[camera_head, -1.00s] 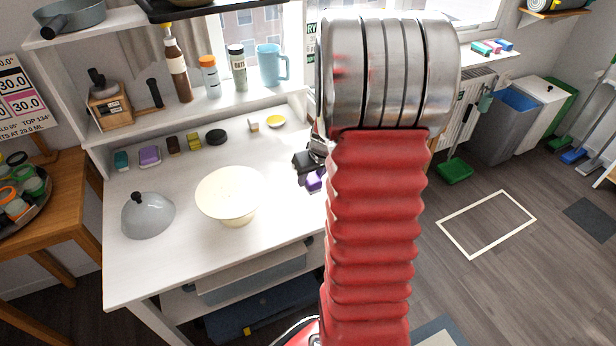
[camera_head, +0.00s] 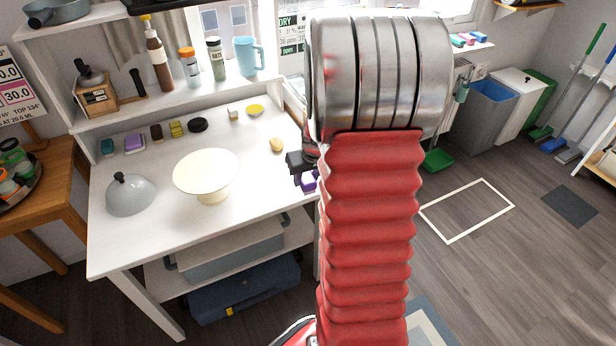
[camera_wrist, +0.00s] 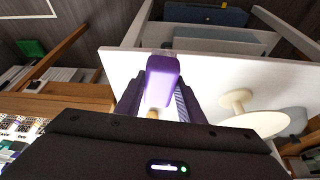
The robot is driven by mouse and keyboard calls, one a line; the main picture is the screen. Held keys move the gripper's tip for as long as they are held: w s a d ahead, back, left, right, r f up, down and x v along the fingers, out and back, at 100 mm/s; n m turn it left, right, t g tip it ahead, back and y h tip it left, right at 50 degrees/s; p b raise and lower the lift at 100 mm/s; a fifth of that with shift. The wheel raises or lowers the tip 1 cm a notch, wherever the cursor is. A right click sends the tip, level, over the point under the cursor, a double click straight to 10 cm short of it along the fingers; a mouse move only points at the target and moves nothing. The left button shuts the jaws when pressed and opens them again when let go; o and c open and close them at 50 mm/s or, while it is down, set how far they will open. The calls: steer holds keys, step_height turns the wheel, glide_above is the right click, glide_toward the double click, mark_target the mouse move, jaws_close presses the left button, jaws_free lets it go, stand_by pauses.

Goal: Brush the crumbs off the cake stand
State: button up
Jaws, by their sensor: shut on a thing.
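The cream cake stand (camera_head: 205,172) stands upright on the white table; it also shows at the right in the wrist view (camera_wrist: 262,122). I cannot make out crumbs on its plate. A grey dome with a black knob (camera_head: 130,196) sits on the table left of the stand. My gripper (camera_head: 304,167) is right of the stand, over the table's right edge, apart from the stand. It is shut on a purple block-like thing (camera_wrist: 162,80), perhaps a sponge or brush, also visible in the head view (camera_head: 307,183). My arm hides part of the gripper.
Small coloured blocks and a black disc (camera_head: 197,125) line the table's back. A shelf with bottles and a blue mug (camera_head: 248,56) rises behind.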

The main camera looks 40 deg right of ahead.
steer(key=shift+w+a, duration=0.15)
steer(key=shift+a, duration=0.3)
steer(key=w+a+r+n, duration=0.1)
steer(key=w+a, duration=0.2)
steer(key=a, duration=0.7)
steer(key=w+a+r+n+y, duration=0.1)
steer(key=w+a, duration=0.3)
steer(key=a, duration=0.6)
steer(key=w+a+r+n, duration=0.1)
steer(key=w+a+n, duration=0.1)
steer(key=a, duration=0.8)
steer(key=shift+w+a+n+y, duration=0.2)
steer(key=shift+w+n+y, duration=0.15)
steer(key=shift+w, duration=0.4)
steer(key=shift+s, duration=0.15)
